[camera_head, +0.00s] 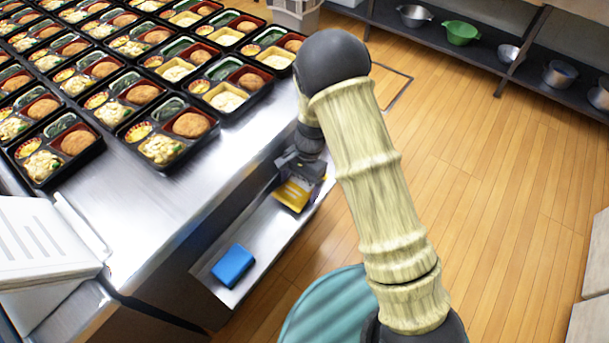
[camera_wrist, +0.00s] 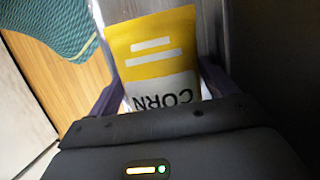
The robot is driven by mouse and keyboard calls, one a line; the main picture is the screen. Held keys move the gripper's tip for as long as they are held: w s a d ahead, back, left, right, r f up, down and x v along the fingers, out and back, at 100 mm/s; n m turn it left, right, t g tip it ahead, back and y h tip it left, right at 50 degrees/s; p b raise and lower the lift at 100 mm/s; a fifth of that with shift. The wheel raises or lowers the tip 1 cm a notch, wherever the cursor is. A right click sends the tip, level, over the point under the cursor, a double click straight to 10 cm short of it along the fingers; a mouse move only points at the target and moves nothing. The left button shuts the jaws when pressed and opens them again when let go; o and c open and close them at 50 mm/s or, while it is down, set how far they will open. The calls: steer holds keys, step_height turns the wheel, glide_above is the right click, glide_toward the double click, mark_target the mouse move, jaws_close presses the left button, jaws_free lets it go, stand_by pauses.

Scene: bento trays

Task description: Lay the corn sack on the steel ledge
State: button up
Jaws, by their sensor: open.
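The corn sack, a yellow and white packet (camera_head: 293,193), lies over the steel ledge (camera_head: 267,234), a narrow shelf along the counter's side. It appears to rest on the ledge, though my gripper hides the contact. In the wrist view the sack (camera_wrist: 158,55) shows its yellow end and the word CORN upside down. My gripper (camera_head: 300,172) is open above the sack. In the wrist view its two fingers stand on either side of the sack.
A blue block (camera_head: 233,265) lies on the near end of the ledge. Several bento trays (camera_head: 180,130) cover the counter above. A teal ribbed round thing (camera_head: 325,312) stands near my arm. The wooden floor (camera_head: 470,190) to the right is clear. Bowls (camera_head: 461,32) sit on a far shelf.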

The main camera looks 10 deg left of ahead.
steer(key=v, duration=0.5)
steer(key=shift+w+d+r+p, duration=0.15)
steer(key=shift+w+d+p, duration=0.05)
steer(key=shift+w+p, duration=0.2)
steer(key=w+d, duration=0.1)
steer(key=w, duration=0.2)
steer(key=w+d, duration=0.2)
steer(key=w, duration=0.1)
steer(key=w+d, duration=0.2)
steer(key=w, duration=0.1)
steer(key=shift+d, duration=0.15)
steer(key=shift+w+d, duration=0.15)
steer(key=shift+w, duration=0.15)
steer(key=shift+d+r, duration=0.1)
steer(key=s+d+r+n+t+h, duration=0.1)
steer(key=s+d+r+n+t, duration=0.1)
steer(key=s+d+r, duration=0.5)
steer(key=s+d+r+n+t, duration=0.3)
steer(key=s+d+r, duration=0.4)
steer(key=s, duration=0.8)
steer(key=shift+d+r+n+t+h, duration=0.35)
steer(key=shift+r+n, duration=0.25)
steer(key=shift+r, duration=0.2)
